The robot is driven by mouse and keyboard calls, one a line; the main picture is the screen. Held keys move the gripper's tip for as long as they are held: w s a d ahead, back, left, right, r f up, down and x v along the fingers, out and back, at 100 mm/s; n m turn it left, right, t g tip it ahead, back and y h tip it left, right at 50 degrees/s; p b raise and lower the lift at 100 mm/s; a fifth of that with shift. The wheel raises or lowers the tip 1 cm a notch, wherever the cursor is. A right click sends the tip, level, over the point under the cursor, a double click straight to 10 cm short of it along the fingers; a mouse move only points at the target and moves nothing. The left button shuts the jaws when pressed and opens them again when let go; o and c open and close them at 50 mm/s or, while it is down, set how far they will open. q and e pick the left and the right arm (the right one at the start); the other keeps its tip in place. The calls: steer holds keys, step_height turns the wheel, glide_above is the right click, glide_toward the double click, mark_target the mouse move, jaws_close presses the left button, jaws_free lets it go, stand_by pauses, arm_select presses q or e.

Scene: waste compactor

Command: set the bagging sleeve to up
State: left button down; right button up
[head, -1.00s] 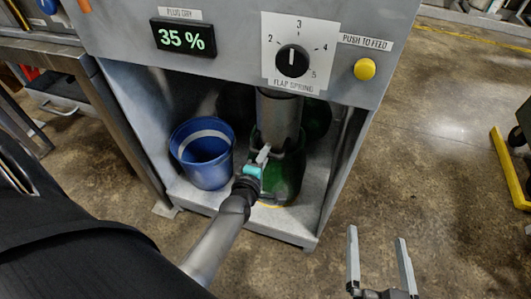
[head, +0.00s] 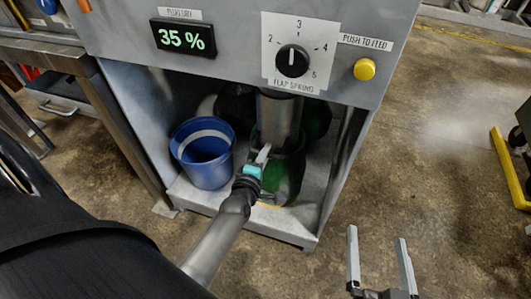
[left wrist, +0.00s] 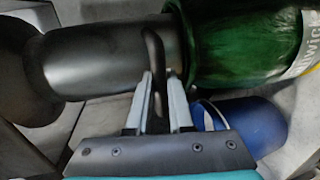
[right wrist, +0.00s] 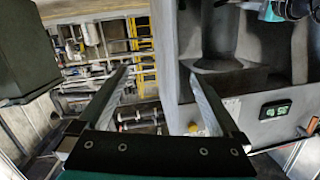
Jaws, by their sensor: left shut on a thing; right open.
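A grey pipe (head: 279,115) hangs down under the machine's front panel, and a green sleeve or bag (head: 285,180) sits around its lower end. I cannot tell which part is the bagging sleeve. In the left wrist view the pipe (left wrist: 110,58) enters the green piece (left wrist: 235,45), with a dark handle (left wrist: 155,65) beside the joint. My left gripper (head: 264,152) is shut on this handle; its fingers (left wrist: 158,85) stand either side of it. My right gripper (head: 376,235) is open and empty, apart from the machine at the lower right; its fingers also show in the right wrist view (right wrist: 160,78).
A blue bucket (head: 203,155) stands left of the pipe, on the bay floor. Bay walls enclose both sides. The panel above carries a 35 % display (head: 184,37), a flap spring dial (head: 292,61) and a yellow button (head: 364,69).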

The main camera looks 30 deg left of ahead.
arm_select(q)
steer(key=shift+w+r, duration=0.1)
steer(key=shift+r, duration=0.25)
steer(key=shift+r+p, duration=0.75)
steer(key=shift+p, duration=0.15)
steer(key=shift+r+p, duration=0.9)
step_height(320, 180, up, 3)
steer(key=p, duration=0.3)
steer(key=shift+r, duration=0.15)
arm_select(e)
steer(key=s+d+f+g+h, duration=0.3)
steer(key=d+f+g+h, duration=0.2)
steer(key=d+g, duration=0.45)
arm_select(q)
step_height(320, 180, up, 8)
steer(key=p, duration=0.8)
arm_select(e)
steer(key=s+d+f+g, duration=0.1)
steer(key=s+f, duration=0.3)
steer(key=f, duration=0.3)
steer(key=s+d+f+g, duration=0.2)
steer(key=s+f, duration=0.1)
steer(key=f, duration=0.4)
steer(key=shift+s+d+f+h, duration=0.25)
steer(key=shift+s+f+h, duration=0.1)
steer(key=shift+s+h, duration=0.05)
arm_select(q)
steer(key=shift+w+a, duration=0.1)
